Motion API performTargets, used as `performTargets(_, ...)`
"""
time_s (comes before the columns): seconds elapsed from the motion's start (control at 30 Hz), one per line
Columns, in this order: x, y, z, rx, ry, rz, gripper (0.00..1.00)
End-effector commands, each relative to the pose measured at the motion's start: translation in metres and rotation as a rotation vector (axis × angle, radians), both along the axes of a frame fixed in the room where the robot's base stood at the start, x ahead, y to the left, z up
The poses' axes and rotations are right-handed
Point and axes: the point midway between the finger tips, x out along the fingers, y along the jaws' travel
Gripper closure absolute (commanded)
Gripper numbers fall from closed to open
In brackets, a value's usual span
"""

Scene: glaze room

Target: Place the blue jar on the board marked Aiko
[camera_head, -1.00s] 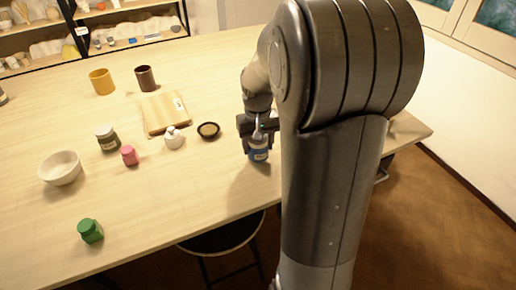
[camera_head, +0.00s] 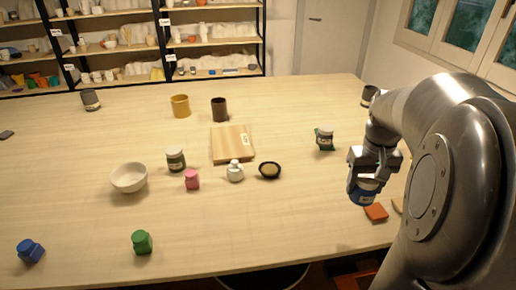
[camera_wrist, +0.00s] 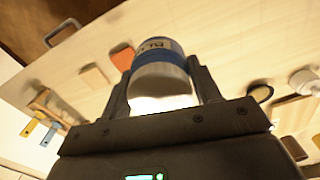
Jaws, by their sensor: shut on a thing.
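My gripper (camera_head: 373,170) is shut on a blue and white jar (camera_head: 364,193) and holds it over the right part of the table. In the wrist view the jar (camera_wrist: 160,70) sits between my two fingers (camera_wrist: 162,90); it has a white body, a blue band and a label I cannot fully read. A wooden board (camera_head: 231,146) with a small pale tag lies flat and bare in the middle of the table, left of my gripper. The writing on its tag is too small to read. A second, darker blue jar (camera_head: 30,251) stands at the front left.
Near the board stand a brown cup (camera_head: 219,109), a white bottle (camera_head: 235,171), a dark dish (camera_head: 270,170), a pink jar (camera_head: 192,180) and a dark jar (camera_head: 176,159). A labelled jar (camera_head: 325,138) stands between board and gripper. An orange-red block (camera_head: 376,212) lies below my gripper.

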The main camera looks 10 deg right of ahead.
Motion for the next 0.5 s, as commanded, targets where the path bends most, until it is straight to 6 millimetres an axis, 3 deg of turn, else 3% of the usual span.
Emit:
performTargets(0.17,0.045,0.004,0.011,-0.005,0.002,-0.005,0.73)
performTargets(0.37,0.124,0.023,0.025,-0.01,0.002,-0.02,0.73)
performTargets(0.5,0.177,0.046,0.031,-0.011,0.002,-0.029,0.73)
